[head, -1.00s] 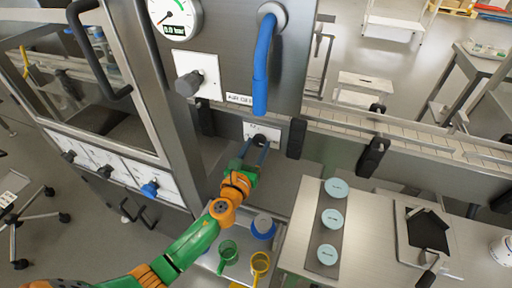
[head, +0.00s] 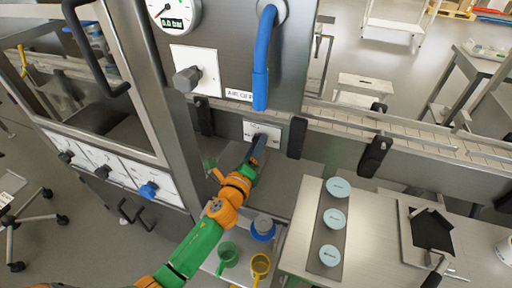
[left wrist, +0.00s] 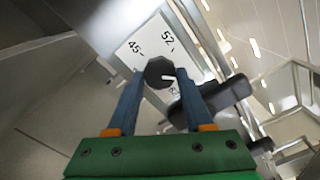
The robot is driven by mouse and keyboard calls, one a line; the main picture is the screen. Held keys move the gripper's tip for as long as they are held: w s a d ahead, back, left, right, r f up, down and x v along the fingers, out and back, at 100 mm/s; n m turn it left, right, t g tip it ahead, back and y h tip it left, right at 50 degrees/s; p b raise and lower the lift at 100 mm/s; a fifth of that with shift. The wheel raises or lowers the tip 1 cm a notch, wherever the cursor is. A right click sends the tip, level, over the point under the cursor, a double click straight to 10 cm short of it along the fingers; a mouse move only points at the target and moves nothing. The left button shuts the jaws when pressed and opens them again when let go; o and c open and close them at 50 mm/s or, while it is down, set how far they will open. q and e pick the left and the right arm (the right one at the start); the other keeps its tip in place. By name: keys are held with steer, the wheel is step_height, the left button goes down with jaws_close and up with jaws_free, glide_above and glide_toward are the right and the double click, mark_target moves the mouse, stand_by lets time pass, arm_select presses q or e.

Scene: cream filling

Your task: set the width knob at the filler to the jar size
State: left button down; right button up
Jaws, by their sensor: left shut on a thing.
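The width knob (left wrist: 160,72) is dark and faceted, on a white scale plate (left wrist: 136,45) that reads 45, 52 and a partly hidden number starting with 6. In the left wrist view my left gripper (left wrist: 161,80) is shut on the knob, one blue finger on each side. The knob's pointer cannot be made out. My right gripper is not in view.
A conveyor (head: 340,122) runs right from the filler, with black clamps (head: 375,156) along its rail. A table (head: 300,240) at right carries several pale blue round lids (head: 334,218) and a tray (head: 408,245).

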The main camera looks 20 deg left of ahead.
arm_select(q)
steer(key=n, duration=1.2)
steer(key=shift+r+p, duration=0.3)
steer(key=shift+p, duration=0.1)
steer(key=shift+n, duration=0.3)
steer(key=c, duration=0.7)
jaws_free()
steer(key=o, duration=0.3)
steer(key=shift+w, duration=0.1)
steer(key=shift+o, duration=0.5)
steer(key=shift+f, duration=0.15)
steer(key=s, duration=0.7)
